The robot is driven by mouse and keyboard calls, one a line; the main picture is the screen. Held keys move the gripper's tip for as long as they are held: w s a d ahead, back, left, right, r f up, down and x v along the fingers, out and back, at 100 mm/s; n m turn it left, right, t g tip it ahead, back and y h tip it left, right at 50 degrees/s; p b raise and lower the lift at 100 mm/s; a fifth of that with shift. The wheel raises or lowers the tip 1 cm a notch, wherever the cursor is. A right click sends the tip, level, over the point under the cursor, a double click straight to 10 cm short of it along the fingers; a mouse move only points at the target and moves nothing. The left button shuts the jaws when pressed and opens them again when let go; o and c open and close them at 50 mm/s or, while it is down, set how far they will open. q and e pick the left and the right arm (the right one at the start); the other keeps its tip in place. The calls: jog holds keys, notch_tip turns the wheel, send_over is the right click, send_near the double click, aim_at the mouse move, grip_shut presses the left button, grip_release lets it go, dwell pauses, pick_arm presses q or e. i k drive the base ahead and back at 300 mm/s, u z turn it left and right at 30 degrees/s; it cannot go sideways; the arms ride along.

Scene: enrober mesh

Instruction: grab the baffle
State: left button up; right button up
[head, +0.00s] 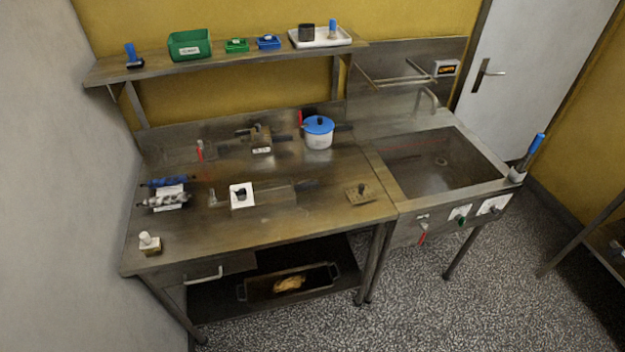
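No part is clearly marked as the baffle. A small flat metal plate with a knob (358,192) lies on the right part of the steel table (300,220), near its front edge; it may be the baffle, but I cannot tell for sure. A white square piece with a dark centre (242,195) sits mid-table, with grey metal parts beside it. A metal block with a white label (261,139) stands behind it. Neither of my grippers is in view.
A white pot with a blue lid (319,132) stands at the back. Metal rollers (166,199) and a small white-topped block (149,243) are at the left. A sink (445,165) adjoins on the right. A shelf (220,64) holds small bins. The table's front middle is clear.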

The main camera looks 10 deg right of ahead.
aim_at(359, 193)
jog(key=u, duration=0.35)
jog(key=i, duration=0.65)
jog(key=z, duration=0.5)
jog(key=i, duration=0.8)
jog(key=z, duration=0.75)
